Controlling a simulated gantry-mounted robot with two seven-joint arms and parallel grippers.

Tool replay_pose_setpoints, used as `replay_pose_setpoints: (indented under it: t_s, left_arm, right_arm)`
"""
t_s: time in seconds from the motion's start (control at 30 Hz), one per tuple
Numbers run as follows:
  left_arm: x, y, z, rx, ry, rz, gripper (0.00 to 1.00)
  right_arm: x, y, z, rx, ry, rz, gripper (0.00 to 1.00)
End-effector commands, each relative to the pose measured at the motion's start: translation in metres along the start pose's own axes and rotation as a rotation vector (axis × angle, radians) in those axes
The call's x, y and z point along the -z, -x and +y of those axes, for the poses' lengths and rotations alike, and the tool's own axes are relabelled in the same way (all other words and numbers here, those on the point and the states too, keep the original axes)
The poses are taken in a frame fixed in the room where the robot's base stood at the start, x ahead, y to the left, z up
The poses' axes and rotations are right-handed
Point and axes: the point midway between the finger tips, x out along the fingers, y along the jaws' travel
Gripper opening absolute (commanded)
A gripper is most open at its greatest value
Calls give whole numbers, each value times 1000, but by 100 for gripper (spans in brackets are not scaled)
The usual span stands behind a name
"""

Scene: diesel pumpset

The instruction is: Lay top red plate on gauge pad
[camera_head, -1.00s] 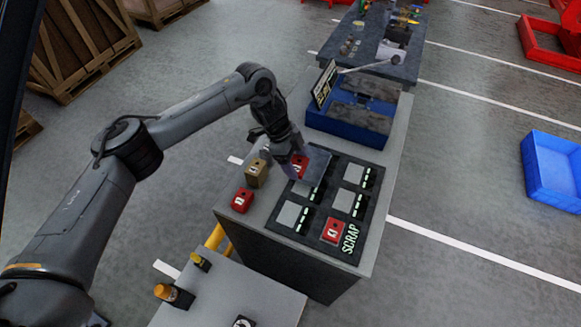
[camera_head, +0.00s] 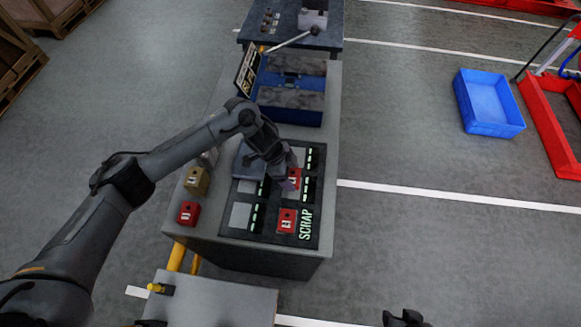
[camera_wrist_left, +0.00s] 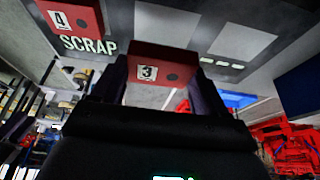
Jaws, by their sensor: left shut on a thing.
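My left gripper (camera_head: 288,184) is shut on a red plate marked 3 (camera_head: 295,176), over the right column of the dark gauge board (camera_head: 270,239). In the left wrist view the plate (camera_wrist_left: 162,66) sits between both fingers, with grey square pads (camera_wrist_left: 165,24) behind it. I cannot tell whether it touches the board. Another red plate, marked 4 (camera_head: 287,221), lies beside the word SCRAP; it also shows in the left wrist view (camera_wrist_left: 72,14). A red block (camera_head: 188,213) stands on the bench left of the board. A dark piece of what looks like my right gripper (camera_head: 403,318) shows at the bottom edge.
A tan block (camera_head: 197,180) stands behind the red block on the bench. A blue tray (camera_head: 290,115) with grey slabs and a sign sits at the back. A small lower table (camera_head: 220,298) is in front. A blue bin (camera_head: 488,103) stands on the floor at right.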

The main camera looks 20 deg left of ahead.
Motion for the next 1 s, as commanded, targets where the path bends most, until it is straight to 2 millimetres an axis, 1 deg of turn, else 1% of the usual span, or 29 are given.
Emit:
replay_pose_setpoints:
  t_s: [0.27, 0.47, 0.5, 0.8, 1.0]
  left_arm:
    - [1, 2, -1, 1, 0, 2, 25]
    - [1, 3, 0, -1, 1, 1, 25]
    - [-1, -2, 0, -1, 0, 1, 25]
    - [-10, -26, -1, 0, 1, 1, 25]
    - [-15, -38, 0, 0, 0, 1, 25]
  right_arm:
    - [2, 2, -1, 4, -5, 2, 43]
    - [5, 10, -2, 7, -9, 4, 43]
    - [4, 6, -2, 7, -9, 6, 43]
    - [-1, -10, -2, 7, -9, 5, 43]
    - [-3, -15, -2, 4, -6, 4, 43]
